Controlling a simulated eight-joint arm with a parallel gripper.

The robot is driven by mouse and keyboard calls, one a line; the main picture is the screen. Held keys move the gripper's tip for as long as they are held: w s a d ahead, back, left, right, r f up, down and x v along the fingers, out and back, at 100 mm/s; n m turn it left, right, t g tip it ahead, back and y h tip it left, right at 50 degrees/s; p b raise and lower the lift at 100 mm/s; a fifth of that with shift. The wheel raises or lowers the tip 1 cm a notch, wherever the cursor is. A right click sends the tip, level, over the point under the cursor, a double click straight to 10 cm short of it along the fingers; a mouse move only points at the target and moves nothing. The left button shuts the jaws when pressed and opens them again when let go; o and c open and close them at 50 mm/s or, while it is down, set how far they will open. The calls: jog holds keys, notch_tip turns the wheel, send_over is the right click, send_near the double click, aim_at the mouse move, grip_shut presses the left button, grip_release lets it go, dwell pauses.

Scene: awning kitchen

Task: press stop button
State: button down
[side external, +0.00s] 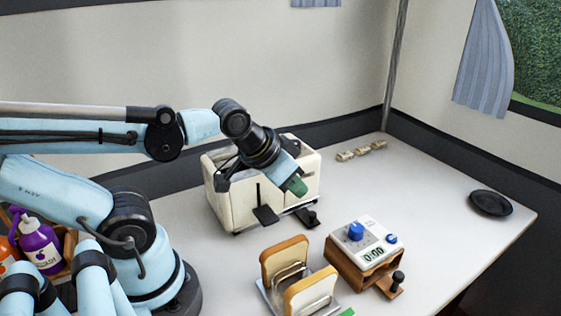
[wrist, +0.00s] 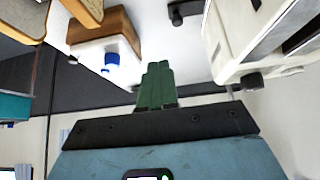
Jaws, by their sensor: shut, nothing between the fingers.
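A timer (side external: 366,244) with a wooden body, white top, large blue knob (side external: 356,231), small blue button (side external: 391,238) and display reading 0:00 stands on the table. In the wrist view the timer's white top (wrist: 92,46) is at upper left, with its blue knob (wrist: 111,60). A cream toaster (side external: 222,201) stands behind and left of it, and also fills the right of the wrist view (wrist: 230,40). No label marks a stop button that I can read. My gripper (side external: 298,186) has green fingers, shut and empty, in front of the toaster, apart from the timer. The fingertips also show in the wrist view (wrist: 157,66).
A toast rack (side external: 290,275) with two bread slices stands in front, left of the timer. Black levers (side external: 265,214) stick out from the toaster. A black plate (side external: 490,203) lies at right, and small beige pieces (side external: 362,150) lie at back. Table between timer and plate is clear.

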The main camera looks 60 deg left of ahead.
jog(key=w+a+r+n, duration=0.2)
jog(key=a, duration=0.1)
jog(key=w+a+r+n, duration=0.2)
jog(key=a, duration=0.1)
jog(key=w+a+r+n, duration=0.1)
jog(key=a+r+n, duration=0.1)
jog(key=a+r, duration=0.1)
jog(key=shift+w+a+r+t+y, duration=0.1)
jog(key=shift+w+a+t+y, duration=0.2)
jog(key=shift+w+a+t, duration=0.15)
jog(key=w+a+r+n+y, duration=0.1)
jog(key=a+r+n, duration=0.4)
jog(key=a, duration=0.6)
jog(key=shift+w+t, duration=0.45)
jog(key=shift+f, duration=0.15)
jog(key=shift+f, duration=4.35)
jog(key=shift+f, duration=0.4)
